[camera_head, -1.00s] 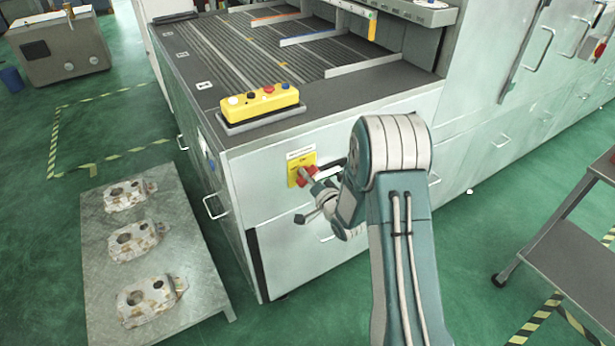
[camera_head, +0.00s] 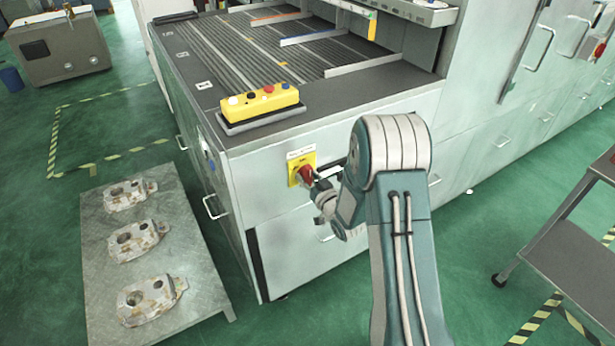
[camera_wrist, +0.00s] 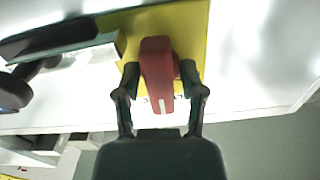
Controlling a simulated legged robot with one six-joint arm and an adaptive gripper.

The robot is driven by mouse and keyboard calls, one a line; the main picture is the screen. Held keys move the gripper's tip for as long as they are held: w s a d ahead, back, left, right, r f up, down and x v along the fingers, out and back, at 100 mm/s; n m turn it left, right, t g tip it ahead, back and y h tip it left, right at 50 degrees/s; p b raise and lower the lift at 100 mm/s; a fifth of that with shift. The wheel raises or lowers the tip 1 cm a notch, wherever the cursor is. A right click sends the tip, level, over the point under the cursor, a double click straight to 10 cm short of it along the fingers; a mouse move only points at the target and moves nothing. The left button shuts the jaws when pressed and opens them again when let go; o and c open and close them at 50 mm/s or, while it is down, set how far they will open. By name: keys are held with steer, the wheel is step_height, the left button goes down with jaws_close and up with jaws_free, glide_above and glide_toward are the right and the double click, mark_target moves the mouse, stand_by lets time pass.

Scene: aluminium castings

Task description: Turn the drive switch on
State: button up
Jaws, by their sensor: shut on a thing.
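The drive switch has a red handle (camera_head: 305,173) on a yellow plate (camera_head: 294,166), on the front of the white machine cabinet. In the wrist view the red handle (camera_wrist: 157,72) stands out from the yellow plate (camera_wrist: 187,25), with a white mark near its lower end. My gripper (camera_wrist: 160,88) is shut on the handle, one finger on each side. In the head view my gripper (camera_head: 314,184) is at the switch and its fingers partly cover the handle. The label above the plate is too small to read.
A yellow button box (camera_head: 259,103) stands on the machine's top corner. A metal table (camera_head: 190,215) with castings stands at the left. A grey cart (camera_head: 570,235) is at the right. Dark bar handles (camera_wrist: 60,42) lie near the gripper's left in the wrist view.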

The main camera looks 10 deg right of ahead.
steer(key=shift+f+n, duration=0.25)
steer(key=shift+n, duration=0.35)
steer(key=shift+r, duration=0.2)
steer(key=o, duration=0.9)
steer(key=shift+c, duration=0.2)
steer(key=v, duration=1.2)
steer(key=shift+w+r, duration=0.1)
